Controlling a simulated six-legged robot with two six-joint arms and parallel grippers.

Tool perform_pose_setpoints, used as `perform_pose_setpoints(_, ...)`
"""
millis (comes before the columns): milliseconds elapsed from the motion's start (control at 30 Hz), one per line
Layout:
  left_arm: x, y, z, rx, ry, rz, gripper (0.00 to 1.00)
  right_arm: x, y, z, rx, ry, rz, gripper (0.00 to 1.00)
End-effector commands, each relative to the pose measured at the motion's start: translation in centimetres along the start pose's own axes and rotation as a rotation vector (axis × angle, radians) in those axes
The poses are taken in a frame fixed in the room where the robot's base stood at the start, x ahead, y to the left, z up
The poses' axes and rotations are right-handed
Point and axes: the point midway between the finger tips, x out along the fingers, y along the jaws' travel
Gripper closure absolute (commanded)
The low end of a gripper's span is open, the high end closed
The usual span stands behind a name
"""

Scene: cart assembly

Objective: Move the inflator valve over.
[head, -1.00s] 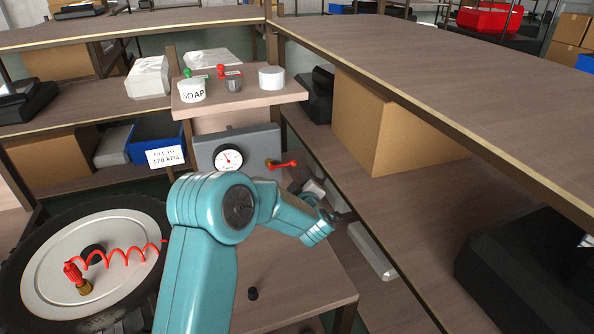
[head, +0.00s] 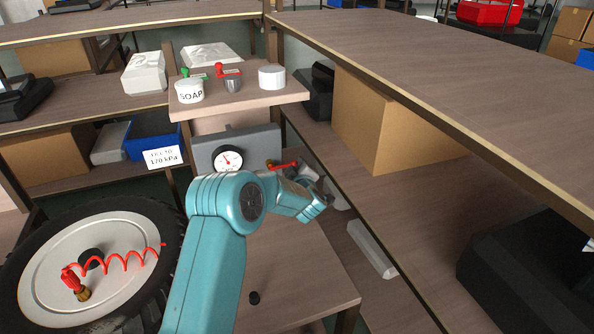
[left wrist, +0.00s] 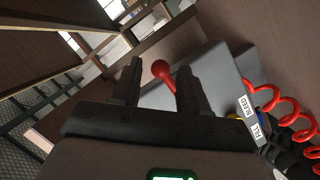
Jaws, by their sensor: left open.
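The inflator is a grey box (head: 255,146) with a round white gauge (head: 228,158) on its front, at the back of the low table. Its red valve lever (head: 285,165) sticks out to the right of the gauge. In the left wrist view the lever's round red end (left wrist: 162,69) shows between the two dark fingers of my left gripper (left wrist: 160,78), which is open. Whether a finger touches the lever, I cannot tell. A label reading FILL and BLEED (left wrist: 252,117) shows at the box's edge. My right gripper is not in view.
A tyre on a wheel (head: 92,265) lies left, with a coiled red hose (head: 125,262) and brass-ended chuck (head: 83,294) on it. A small shelf above holds a soap tub (head: 189,90), stamps and a white tub. A card (head: 163,157) reads 170 kPa. Shelving closes in on the right.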

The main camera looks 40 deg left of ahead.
Motion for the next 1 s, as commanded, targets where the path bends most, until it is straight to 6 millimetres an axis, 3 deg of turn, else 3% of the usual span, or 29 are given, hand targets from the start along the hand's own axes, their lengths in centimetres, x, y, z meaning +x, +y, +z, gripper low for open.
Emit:
perform_pose_setpoints(33,0.6,0.3,-1.0,-0.004,0.024,0.008,0.62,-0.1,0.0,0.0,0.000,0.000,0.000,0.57)
perform_pose_setpoints(100,0.6,0.4,-1.1,-0.004,0.026,0.009,0.83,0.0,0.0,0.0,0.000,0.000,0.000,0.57)
perform_pose_setpoints(200,0.7,0.5,-1.2,-0.005,0.028,0.010,0.88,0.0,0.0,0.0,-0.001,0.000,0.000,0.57)
perform_pose_setpoints(567,0.8,0.4,-1.4,-0.006,0.034,0.010,0.88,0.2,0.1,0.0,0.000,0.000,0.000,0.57)
perform_pose_setpoints(1000,1.2,-1.5,-0.1,-0.007,0.031,0.003,0.91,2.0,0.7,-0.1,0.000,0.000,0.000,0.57)
